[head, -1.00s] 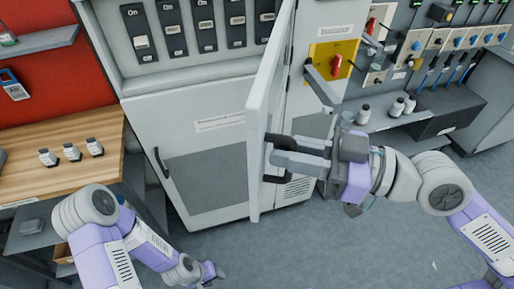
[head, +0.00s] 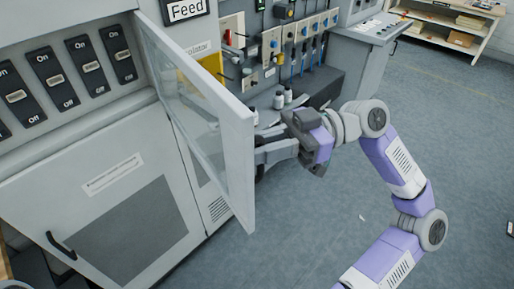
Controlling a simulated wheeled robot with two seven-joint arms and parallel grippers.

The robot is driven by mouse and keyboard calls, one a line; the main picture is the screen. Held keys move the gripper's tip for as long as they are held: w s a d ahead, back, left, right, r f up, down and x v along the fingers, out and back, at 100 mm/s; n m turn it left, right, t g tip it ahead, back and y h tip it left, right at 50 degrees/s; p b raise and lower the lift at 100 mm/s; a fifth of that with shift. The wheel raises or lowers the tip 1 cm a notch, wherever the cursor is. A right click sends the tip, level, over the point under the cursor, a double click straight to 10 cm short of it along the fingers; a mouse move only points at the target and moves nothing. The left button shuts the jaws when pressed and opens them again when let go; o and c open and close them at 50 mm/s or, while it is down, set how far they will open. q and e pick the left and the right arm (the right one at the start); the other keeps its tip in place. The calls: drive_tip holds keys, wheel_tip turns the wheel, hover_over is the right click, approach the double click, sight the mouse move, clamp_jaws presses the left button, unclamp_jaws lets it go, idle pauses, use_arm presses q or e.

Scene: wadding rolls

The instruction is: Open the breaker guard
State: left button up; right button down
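The breaker guard (head: 189,85), a pale framed door with a clear pane, stands swung out from the cabinet, its free edge towards me. Several black breaker switches (head: 87,65) marked On and Off are uncovered to its left. My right gripper (head: 262,155) is at the outer side of the guard, close behind its free edge. Its fingertips and the guard's handle are mostly hidden by that edge, so I cannot tell whether it grips the handle. My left gripper is out of view.
Below the switches is a closed lower cabinet door (head: 105,215) with a black handle (head: 61,246). A yellow isolator panel (head: 208,67) shows partly behind the guard. Small bottles (head: 279,100) stand on a shelf behind my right gripper. The grey floor (head: 300,235) in front is clear.

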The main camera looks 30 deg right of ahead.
drive_tip(key=shift+r, duration=0.1)
drive_tip(key=c, duration=1.2)
unclamp_jaws()
drive_tip(key=d, duration=0.2)
drive_tip(key=s+d, duration=0.1)
drive_tip(key=d, duration=0.2)
drive_tip(key=d+p, duration=0.1)
drive_tip(key=d, duration=0.1)
drive_tip(key=shift+s+d, duration=0.25)
